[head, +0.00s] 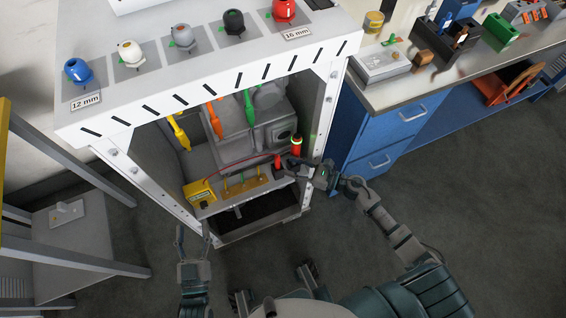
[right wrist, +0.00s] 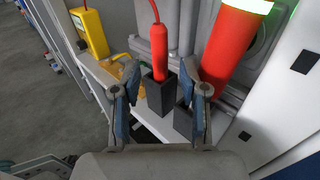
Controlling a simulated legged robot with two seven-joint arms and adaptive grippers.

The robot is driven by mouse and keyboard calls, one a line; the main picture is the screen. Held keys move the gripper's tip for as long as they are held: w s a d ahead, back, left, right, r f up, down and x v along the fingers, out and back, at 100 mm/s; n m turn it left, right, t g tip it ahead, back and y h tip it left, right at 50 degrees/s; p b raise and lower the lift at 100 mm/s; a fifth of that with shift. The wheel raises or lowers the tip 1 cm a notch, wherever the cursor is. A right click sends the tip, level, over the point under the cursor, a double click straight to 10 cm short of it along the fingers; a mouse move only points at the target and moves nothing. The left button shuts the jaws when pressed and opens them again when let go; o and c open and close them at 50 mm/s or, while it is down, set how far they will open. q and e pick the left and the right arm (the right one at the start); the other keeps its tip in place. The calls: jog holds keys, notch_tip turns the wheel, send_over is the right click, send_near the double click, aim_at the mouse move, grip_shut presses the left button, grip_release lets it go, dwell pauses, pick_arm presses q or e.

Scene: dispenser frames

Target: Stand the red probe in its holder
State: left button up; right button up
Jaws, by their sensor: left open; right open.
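The red probe (right wrist: 158,50) stands nearly upright with its lower end in a dark square holder (right wrist: 160,97) in the right wrist view; its tip is hidden inside. A red cable leaves its top. In the head view the probe (head: 277,160) is at the right end of the low shelf. My right gripper (right wrist: 160,82) is open, with one finger on either side of the probe and holder, seemingly apart from both. In the head view the right gripper (head: 307,172) is at the frame's front right. My left gripper (head: 193,241) is open and empty, before the frame.
A thicker red cylinder with a pale band (right wrist: 228,45) stands close right of the probe, in another dark holder. A yellow meter (head: 200,192) sits at the shelf's left. White frame posts (head: 320,105) bound the opening. A blue cabinet (head: 375,125) is right.

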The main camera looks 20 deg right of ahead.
jog(key=shift+s+r+m, duration=0.15)
jog(key=shift+s+m, duration=0.25)
jog(key=s+a+r+n+t+h, duration=0.3)
jog(key=s+r+n+h, duration=0.1)
jog(key=n, duration=1)
jog(key=s+a+r+n+t+h, duration=0.3)
jog(key=s+r+n, duration=0.3)
jog(key=n, duration=0.9)
jog(key=shift+s+a+r+n+h, duration=0.2)
jog(key=shift+s+r+n+h, duration=0.25)
jog(key=shift+s, duration=0.4)
jog(key=shift+f, duration=0.1)
